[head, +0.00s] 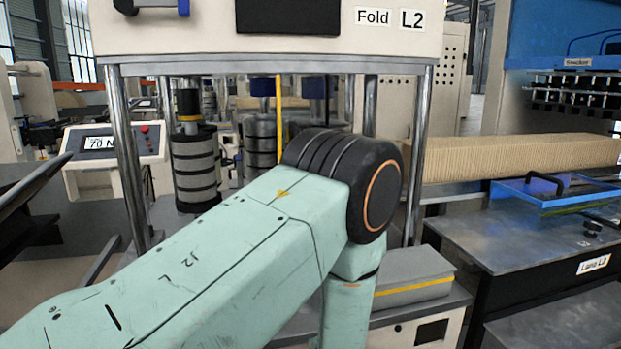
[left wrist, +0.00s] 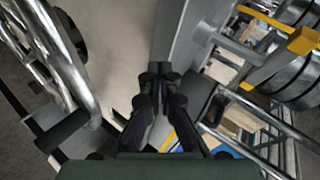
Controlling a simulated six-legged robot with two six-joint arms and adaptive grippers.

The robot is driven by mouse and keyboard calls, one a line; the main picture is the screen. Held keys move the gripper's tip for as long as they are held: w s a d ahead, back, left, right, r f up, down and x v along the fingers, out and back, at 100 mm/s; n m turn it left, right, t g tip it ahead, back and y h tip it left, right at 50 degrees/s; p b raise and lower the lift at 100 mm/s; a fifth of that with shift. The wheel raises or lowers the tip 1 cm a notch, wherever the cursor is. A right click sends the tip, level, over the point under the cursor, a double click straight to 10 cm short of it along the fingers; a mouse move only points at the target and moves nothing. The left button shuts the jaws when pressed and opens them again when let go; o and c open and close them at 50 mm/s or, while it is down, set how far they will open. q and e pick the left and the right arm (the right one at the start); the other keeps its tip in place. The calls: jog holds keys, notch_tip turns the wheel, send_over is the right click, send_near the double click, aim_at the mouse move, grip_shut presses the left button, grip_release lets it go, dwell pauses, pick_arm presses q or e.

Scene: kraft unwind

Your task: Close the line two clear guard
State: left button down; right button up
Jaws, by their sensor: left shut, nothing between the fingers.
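A blue-tinted see-through panel (head: 553,190) with a black handle (head: 545,180) lies over the bench labelled Lane L2, at the right of the head view. It looks like the clear guard, but I cannot tell for sure or judge its exact tilt. My left arm crosses the middle of the head view, far to the left of the panel, and its gripper is hidden there. In the left wrist view my left gripper (left wrist: 160,80) is shut and empty, its tips in front of a grey post (left wrist: 178,45). My right gripper is in neither view.
The machine marked Fold L2 (head: 210,30) has chrome posts (head: 128,150) around my arm. A kraft paper stack (head: 520,155) lies behind the panel. A grey box (head: 412,268) with a yellow stripe sits below. Chrome bars (left wrist: 58,50) and a yellow bracket (left wrist: 290,47) flank the gripper.

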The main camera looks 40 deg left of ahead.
pick_arm(q)
jog(key=w+r, duration=0.2)
jog(key=w+a+r+t+y, duration=0.1)
jog(key=r, duration=0.2)
jog(key=w+r+m+y, duration=0.1)
jog(key=w+r, duration=0.1)
jog(key=shift+w+a+r, duration=0.2)
jog(key=shift+w+r, duration=0.1)
jog(key=shift+w, duration=0.05)
jog(key=w+r+g+y, duration=0.15)
jog(key=r+y, duration=0.25)
jog(key=r, duration=0.6)
jog(key=w+r+g+y, duration=0.1)
jog(key=w+r+y, duration=0.2)
jog(key=r, duration=0.7)
jog(key=w+a+r+p, duration=0.1)
jog(key=a, duration=1.1)
jog(key=shift+w+p, duration=0.3)
jog(key=shift+w, duration=0.05)
jog(key=shift+w+d+t, duration=0.1)
jog(key=shift+d+t, duration=0.1)
jog(key=shift+t, duration=0.05)
